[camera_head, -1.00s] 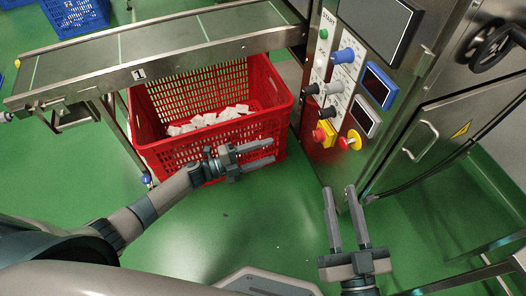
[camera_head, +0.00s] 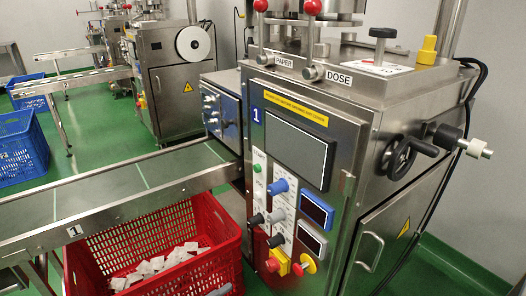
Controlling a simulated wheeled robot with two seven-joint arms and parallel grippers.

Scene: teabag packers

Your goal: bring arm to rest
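A grey fingertip, which appears to be my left gripper's (camera_head: 221,290), just enters at the bottom edge in front of the red crate (camera_head: 222,257). The rest of that gripper is out of the picture, so I cannot see whether it is open or shut. My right gripper is out of view. The crate holds several white teabags (camera_head: 160,265) and stands under the end of the conveyor.
The steel packing machine (camera_head: 340,190) with its control panel and handwheel (camera_head: 402,157) fills the right. A conveyor (camera_head: 110,205) runs left from it. Blue crates (camera_head: 20,150) and other machines (camera_head: 170,75) stand behind on the green floor.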

